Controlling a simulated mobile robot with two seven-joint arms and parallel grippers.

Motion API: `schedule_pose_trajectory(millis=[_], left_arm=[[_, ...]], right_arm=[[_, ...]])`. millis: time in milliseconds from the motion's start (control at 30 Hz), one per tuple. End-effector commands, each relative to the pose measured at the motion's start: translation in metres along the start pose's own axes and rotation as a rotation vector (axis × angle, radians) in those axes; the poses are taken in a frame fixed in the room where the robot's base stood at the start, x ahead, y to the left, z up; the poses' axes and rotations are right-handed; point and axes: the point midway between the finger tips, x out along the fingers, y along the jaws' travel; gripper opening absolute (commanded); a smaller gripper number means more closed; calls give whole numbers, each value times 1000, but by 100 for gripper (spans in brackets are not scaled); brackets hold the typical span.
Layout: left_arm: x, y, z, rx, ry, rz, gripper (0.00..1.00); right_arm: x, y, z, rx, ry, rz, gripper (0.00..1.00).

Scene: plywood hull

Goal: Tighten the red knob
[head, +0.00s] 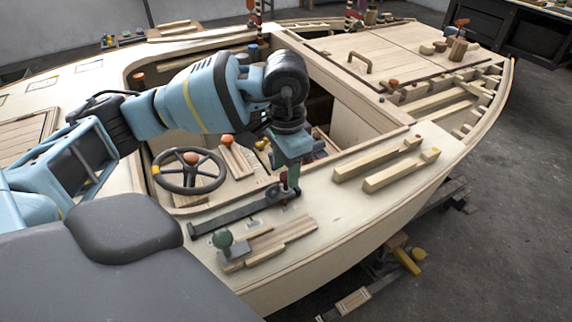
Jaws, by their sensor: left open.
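My left arm comes in from the left over the hull, and its gripper (287,188) points down at the near deck. The gripper is open. My right gripper is not in view.
A steering wheel (189,171) and an orange-red knob (227,140) are left of the gripper. Wooden blocks (378,160) lie to the right, with clear deck between.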

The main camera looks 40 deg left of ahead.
Motion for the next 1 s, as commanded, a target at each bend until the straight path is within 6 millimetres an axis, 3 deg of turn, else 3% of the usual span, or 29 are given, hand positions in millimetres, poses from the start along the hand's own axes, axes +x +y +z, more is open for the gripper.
schedule_pose_trajectory(millis=[500, 1000], left_arm=[[-70, -1, -1, -1, 5, -1, 46], [-76, 0, 0, 0, 3, 0, 46]], right_arm=[[0, 0, 0, 0, -1, 0, 36], [0, 0, 0, 0, -1, 0, 36]])
